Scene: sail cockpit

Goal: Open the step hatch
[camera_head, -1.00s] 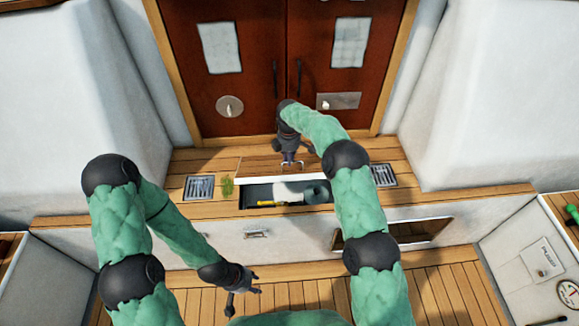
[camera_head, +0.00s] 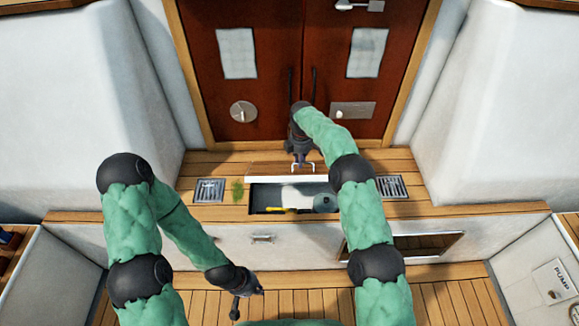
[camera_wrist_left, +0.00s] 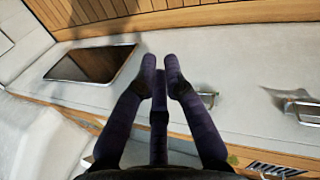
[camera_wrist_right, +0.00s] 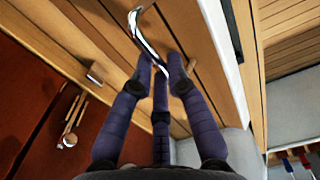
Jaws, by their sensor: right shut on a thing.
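The step hatch lid (camera_head: 292,179) stands raised along the back of its opening in the step, its pale edge towards me. The open compartment (camera_head: 262,197) below shows a grey roll (camera_head: 325,203), a white item and something yellow. My right gripper (camera_head: 302,163) is shut on the lid's silver handle, which shows between its fingers in the right wrist view (camera_wrist_right: 140,30). My left gripper (camera_head: 247,292) is open and empty, low in front of the step; its fingers also show in the left wrist view (camera_wrist_left: 160,70).
Brown double doors (camera_head: 270,70) stand behind the step. Vents (camera_head: 209,190) (camera_head: 389,187) flank the hatch, with a green patch (camera_head: 238,190) beside the opening. The step's white front has a small latch (camera_head: 262,239) and a dark panel (camera_head: 430,246). White seats rise on both sides.

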